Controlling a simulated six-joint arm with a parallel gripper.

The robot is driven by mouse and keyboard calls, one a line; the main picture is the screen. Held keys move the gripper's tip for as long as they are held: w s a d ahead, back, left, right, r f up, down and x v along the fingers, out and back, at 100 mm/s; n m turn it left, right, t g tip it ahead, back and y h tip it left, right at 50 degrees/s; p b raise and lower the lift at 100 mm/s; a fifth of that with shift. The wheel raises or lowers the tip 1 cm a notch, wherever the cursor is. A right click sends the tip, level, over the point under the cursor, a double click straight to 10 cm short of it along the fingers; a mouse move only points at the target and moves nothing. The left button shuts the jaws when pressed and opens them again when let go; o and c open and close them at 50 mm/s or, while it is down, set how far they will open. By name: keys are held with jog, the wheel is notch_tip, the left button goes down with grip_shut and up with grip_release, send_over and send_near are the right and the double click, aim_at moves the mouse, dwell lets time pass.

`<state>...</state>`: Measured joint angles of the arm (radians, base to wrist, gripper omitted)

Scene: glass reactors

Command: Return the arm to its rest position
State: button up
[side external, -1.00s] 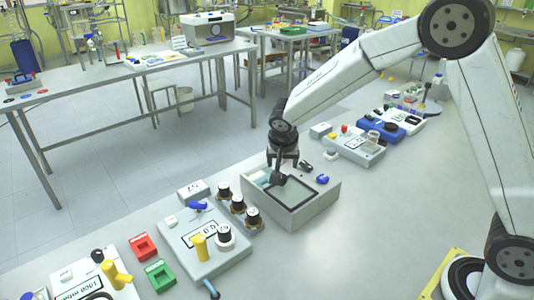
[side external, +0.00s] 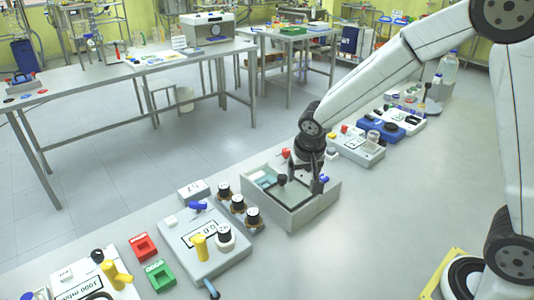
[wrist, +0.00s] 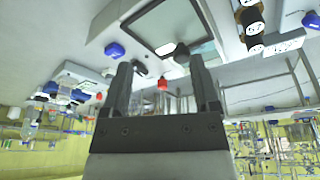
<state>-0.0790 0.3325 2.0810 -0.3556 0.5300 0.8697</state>
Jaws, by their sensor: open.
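My gripper (side external: 303,182) is open and empty in the side external view. It hangs over the right part of a grey box with a recessed window (side external: 297,213), and I cannot tell whether its fingers touch the box. In the wrist view my gripper's two dark fingers (wrist: 160,72) are apart, with nothing between them. The grey box with its window (wrist: 150,12) shows beyond the fingertips. My arm reaches down from the upper right.
Left of the box are small dark bottles (side external: 237,204), a grey device with a yellow handle (side external: 199,247), a red tray (side external: 143,247) and a green tray (side external: 160,275). Behind it are a grey device (side external: 356,150) and a blue device (side external: 394,130).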

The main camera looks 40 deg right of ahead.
jog(key=s+f+n+y, duration=0.1)
jog(key=s+n, duration=0.4)
jog(key=s, duration=0.9)
jog(key=shift+n+y, duration=0.4)
